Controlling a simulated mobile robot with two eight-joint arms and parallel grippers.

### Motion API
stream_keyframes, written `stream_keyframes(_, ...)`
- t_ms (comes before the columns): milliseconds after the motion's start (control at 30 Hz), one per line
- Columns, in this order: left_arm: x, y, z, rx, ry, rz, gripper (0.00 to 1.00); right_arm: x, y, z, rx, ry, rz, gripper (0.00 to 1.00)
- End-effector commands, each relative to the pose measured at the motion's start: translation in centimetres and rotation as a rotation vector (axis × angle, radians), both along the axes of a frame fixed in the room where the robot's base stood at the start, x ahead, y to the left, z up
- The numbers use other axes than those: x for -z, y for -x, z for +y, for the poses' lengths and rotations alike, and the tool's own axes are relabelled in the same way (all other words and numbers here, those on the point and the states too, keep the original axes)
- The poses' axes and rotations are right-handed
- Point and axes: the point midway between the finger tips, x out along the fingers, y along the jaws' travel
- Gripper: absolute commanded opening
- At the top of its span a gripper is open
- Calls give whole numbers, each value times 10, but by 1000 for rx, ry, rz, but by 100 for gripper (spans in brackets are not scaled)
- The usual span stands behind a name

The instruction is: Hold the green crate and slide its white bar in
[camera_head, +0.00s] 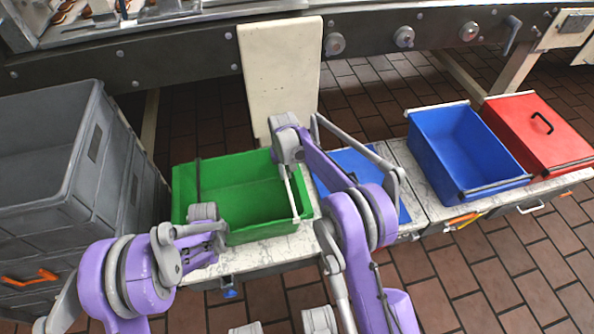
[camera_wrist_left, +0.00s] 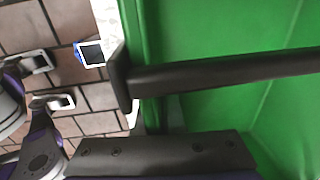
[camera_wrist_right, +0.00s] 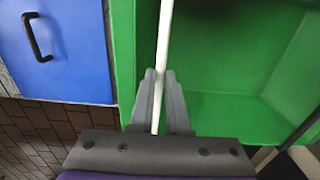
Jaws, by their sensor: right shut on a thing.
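The green crate (camera_head: 240,233) stands on the pale worktop in the head view; its wall also fills much of the left wrist view (camera_wrist_left: 220,25). A dark bar (camera_head: 197,178) crosses its left part, close up in the left wrist view (camera_wrist_left: 220,75). My right gripper (camera_wrist_right: 159,100) is shut on the white bar (camera_wrist_right: 165,30), which runs along the crate's right side in the head view (camera_head: 292,195). I cannot tell whether it is seated. My left gripper (camera_head: 222,238) is at the crate's near edge; its fingers are hidden.
A blue lid (camera_head: 350,165) with a black handle lies right of the crate. Further right are an open blue crate (camera_head: 440,130) and a red lidded crate (camera_head: 520,120). Grey crates (camera_head: 40,190) are stacked at the left. A cream panel (camera_head: 280,70) stands behind.

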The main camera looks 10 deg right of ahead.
Motion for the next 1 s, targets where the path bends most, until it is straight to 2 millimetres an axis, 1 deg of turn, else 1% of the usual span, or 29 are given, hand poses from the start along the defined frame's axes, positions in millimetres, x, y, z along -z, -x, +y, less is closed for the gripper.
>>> stream_keyframes(33, 0, 0, 0, 0, 0, 0, 0, -1, 0, 13, -5, -1, 0, 0)
stream_keyframes(100, 0, 0, 0, 0, 0, 0, 0, -1, 0, 26, -4, 0, 0, 0)
stream_keyframes(200, 0, 0, 0, 0, 0, 0, 0, -1, 0, 36, -1, 0, 0, 0)
stream_keyframes(300, 0, 0, 0, 1, 0, 0, 0, -1, 0, 40, 1, -1, 0, 0)
stream_keyframes(533, 0, 0, -1, 1, 1, 0, 0, -1, 0, 41, 0, -3, 1, 0)
stream_keyframes(567, 0, 0, -1, 1, 1, 0, 0, -1, 0, 41, 0, -3, 1, 18)
stream_keyframes(700, 0, 0, -1, 2, 2, 0, 0, -1, 0, 41, -1, -2, 1, 43)
stream_keyframes(733, 0, 0, -1, 2, 2, 0, 0, 0, 0, 41, 0, -2, 1, 45)
stream_keyframes(1000, 0, 0, -1, 1, 2, 0, 0, -1, 0, 39, 0, 0, 0, 45)
